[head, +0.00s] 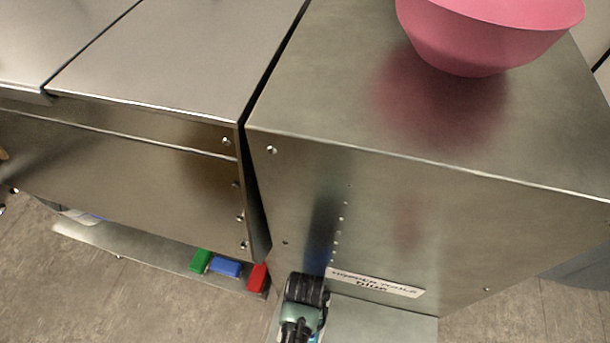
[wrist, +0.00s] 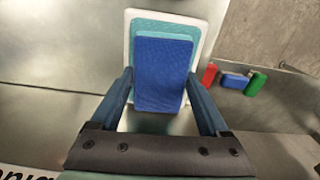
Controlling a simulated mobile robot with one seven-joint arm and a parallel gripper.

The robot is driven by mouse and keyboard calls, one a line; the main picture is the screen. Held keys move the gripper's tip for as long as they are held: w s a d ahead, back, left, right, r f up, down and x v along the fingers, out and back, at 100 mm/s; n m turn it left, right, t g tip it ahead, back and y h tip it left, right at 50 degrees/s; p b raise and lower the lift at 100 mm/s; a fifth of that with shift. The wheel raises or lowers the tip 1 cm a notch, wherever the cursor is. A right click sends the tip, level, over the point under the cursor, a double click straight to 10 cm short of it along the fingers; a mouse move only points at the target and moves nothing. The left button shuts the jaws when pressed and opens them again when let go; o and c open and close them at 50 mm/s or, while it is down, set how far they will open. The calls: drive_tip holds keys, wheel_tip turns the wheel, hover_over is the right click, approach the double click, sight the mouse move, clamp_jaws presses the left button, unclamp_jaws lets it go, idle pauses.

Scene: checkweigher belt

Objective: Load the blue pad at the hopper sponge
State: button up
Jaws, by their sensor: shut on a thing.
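Just beyond the pad is a teal sponge (wrist: 165,28) on a white backing (wrist: 206,42). The pad overlaps most of the sponge in this view; I cannot tell whether they touch. In the head view, my gripper and arm hide the sponge.
Small green (head: 200,260), blue (head: 226,268) and red (head: 257,278) blocks lie on a low shelf (head: 150,250) left of my gripper. A pink bowl (head: 480,40) stands on the right cabinet (head: 340,100). A narrow gap separates it from the left cabinet (head: 170,60).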

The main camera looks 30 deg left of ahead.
wheel_tip(320, 180, up, 7)
drive_tip(key=p, duration=0.7)
idle(0.9)
